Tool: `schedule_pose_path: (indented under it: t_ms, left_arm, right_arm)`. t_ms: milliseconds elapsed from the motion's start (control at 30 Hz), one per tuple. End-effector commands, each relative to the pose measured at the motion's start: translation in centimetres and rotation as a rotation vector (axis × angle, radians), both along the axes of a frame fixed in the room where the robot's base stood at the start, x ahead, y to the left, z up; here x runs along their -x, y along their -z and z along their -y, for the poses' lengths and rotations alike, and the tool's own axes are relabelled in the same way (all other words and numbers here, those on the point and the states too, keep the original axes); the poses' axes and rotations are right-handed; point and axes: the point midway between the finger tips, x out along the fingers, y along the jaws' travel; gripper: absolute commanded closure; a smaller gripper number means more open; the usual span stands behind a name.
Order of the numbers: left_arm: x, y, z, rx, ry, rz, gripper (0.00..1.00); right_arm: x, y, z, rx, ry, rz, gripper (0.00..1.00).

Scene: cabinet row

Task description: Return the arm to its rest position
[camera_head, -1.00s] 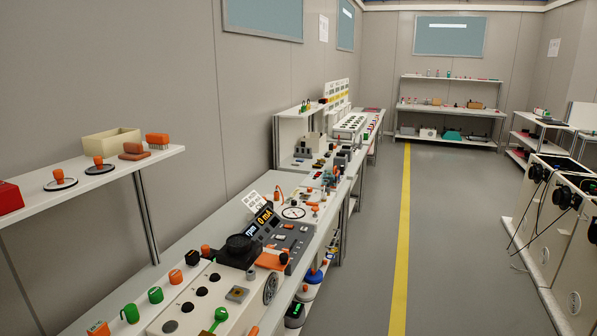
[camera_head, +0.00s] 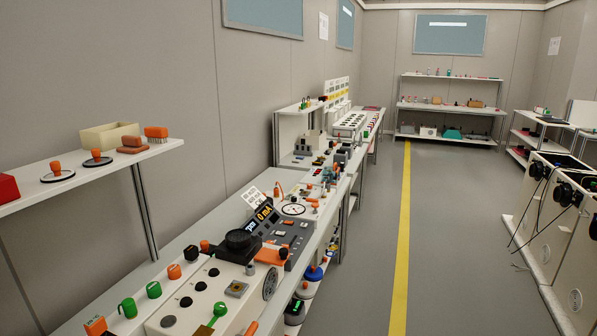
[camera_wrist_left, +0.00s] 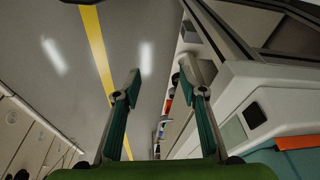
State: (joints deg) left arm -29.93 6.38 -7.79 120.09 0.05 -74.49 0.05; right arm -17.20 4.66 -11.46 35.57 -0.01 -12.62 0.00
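My left gripper (camera_wrist_left: 162,72) shows in the left wrist view. Its two green-and-grey fingers are spread apart with nothing between them. Beyond the fingers are the grey floor and the side of the bench row. A pale panel edge with a dark square is close on the right of that view; I cannot tell whether the gripper is clear of it. Neither arm shows in the head view. My right gripper is in no frame.
A long bench (camera_head: 180,253) runs along the left wall, with a control panel (camera_head: 212,286) of knobs and a dark device (camera_head: 240,244) on it. A wall shelf (camera_head: 172,146) stands above. Pale cabinets (camera_head: 544,214) are right. The floor (camera_head: 455,250) between is clear.

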Motion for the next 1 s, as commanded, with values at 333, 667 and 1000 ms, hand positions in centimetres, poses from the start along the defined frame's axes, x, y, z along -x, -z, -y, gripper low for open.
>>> schedule_pose_path:
  t_ms: [333,667,1000]
  left_arm:
    - [3.4,18.5,-0.3,-0.007,0.013,-0.068,0.62]
    - [11.7,32.4,-1.6,-0.015,0.027,-0.129,0.62]
    - [19.6,38.9,-3.2,-0.022,0.038,-0.169,0.62]
  right_arm:
    - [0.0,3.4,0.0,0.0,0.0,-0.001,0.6]
    - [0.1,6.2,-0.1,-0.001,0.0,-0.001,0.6]
    - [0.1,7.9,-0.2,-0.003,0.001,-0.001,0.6]
